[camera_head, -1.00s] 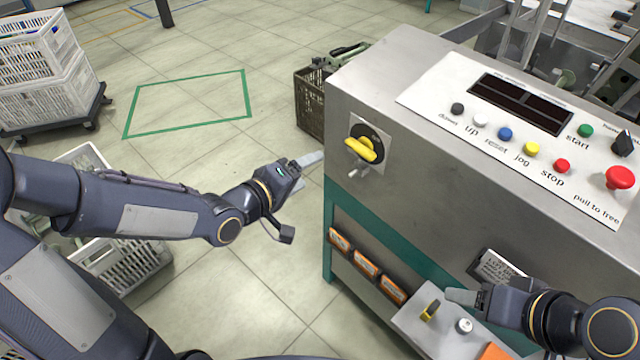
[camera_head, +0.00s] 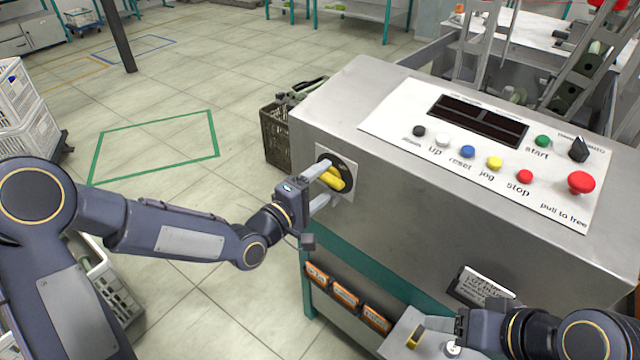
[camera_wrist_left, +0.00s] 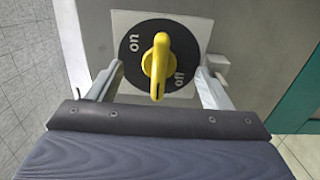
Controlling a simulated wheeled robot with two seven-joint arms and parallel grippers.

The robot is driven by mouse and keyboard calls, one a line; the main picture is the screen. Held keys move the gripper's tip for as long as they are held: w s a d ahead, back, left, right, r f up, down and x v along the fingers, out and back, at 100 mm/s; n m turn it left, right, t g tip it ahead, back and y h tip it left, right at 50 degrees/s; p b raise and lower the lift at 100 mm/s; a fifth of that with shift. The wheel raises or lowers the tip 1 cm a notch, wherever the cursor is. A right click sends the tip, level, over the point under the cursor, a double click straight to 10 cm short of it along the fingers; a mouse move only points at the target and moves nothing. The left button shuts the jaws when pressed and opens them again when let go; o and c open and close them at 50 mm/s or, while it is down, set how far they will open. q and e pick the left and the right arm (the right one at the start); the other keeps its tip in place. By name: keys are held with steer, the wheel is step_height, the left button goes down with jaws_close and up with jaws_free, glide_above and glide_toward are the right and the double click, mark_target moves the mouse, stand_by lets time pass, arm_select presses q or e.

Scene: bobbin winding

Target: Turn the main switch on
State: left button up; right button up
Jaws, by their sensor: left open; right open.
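The main switch is a yellow knob (camera_head: 334,180) on a black dial (camera_wrist_left: 129,66) marked "on" and "off", on the machine's side face. In the left wrist view the knob (camera_wrist_left: 158,66) stands nearly upright, with a dark mark at its lower end. My left gripper (camera_head: 322,187) is open, with one finger on each side of the knob. In the wrist view gaps show between the fingers and the knob. My right gripper (camera_head: 452,346) is open at the bottom right, low in front of the machine, its fingertips partly hard to make out.
The control panel (camera_head: 400,118) with coloured buttons and a red stop knob (camera_head: 581,183) is on top of the machine. Orange boxes (camera_head: 345,294) sit on a lower shelf. A brown crate (camera_head: 275,138) stands behind the machine.

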arm_select(q)
steer(key=shift+s+a, duration=0.1)
steer(key=shift+w, duration=0.2)
steer(key=shift+b+x, duration=0.35)
steer(key=shift+x, duration=0.7)
